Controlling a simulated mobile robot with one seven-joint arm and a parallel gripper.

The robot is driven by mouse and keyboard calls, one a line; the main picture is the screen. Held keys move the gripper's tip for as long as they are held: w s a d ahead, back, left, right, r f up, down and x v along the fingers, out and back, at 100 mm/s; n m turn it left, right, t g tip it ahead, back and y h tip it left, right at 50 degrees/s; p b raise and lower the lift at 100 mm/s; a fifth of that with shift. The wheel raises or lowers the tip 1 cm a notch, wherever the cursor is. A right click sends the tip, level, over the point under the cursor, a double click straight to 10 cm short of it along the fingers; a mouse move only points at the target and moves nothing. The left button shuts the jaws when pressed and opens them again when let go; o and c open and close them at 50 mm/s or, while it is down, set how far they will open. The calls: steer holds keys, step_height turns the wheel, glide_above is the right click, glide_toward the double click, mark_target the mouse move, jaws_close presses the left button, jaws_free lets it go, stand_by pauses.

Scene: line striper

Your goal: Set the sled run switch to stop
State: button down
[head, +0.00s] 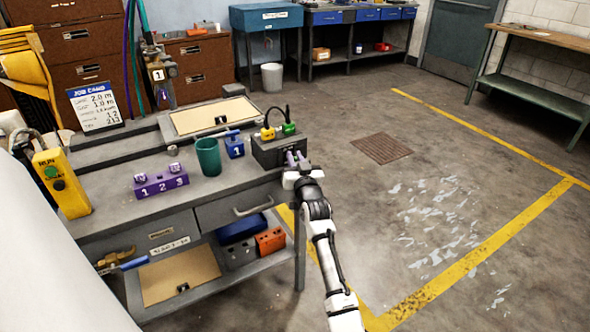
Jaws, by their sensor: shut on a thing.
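A yellow control box (62,183) stands at the bench's left end. It has a RUN label, a green button and a dark knob below it; the knob's setting is too small to read. My gripper (296,168) is far to its right, at the front of a dark box (277,150) on the bench's right end. The jaws are shut on a small purple part (291,157), which is against or very near the dark box's front. My wrist partly hides the contact. I cannot tell whether the part is fixed to the box.
On the bench are a purple block (161,183) numbered 1 2 3, a green cup (208,156), a blue block (234,147) and a tan-topped panel (213,115). A job card (96,104) stands at the back left. The floor right of the bench is clear.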

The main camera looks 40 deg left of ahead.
step_height(320, 180, down, 3)
steer(key=m+t+y+b, duration=0.2)
steer(key=t+b, duration=0.1)
steer(key=b, duration=0.9)
steer(key=m+t+y+b, duration=0.2)
steer(key=t+b, duration=0.1)
steer(key=b, duration=0.9)
steer(key=shift+s+a+f+t, duration=0.1)
steer(key=shift+a+f+t, duration=0.1)
steer(key=shift+t, duration=0.2)
steer(key=shift+t+b, duration=0.4)
steer(key=shift+b, duration=0.2)
steer(key=shift+r+m, duration=0.15)
steer(key=shift+m, duration=0.15)
steer(key=c, duration=1.4)
jaws_free()
steer(key=shift+c, duration=0.2)
steer(key=shift+d, duration=0.1)
steer(key=v, duration=1.3)
steer(key=shift+f, duration=0.35)
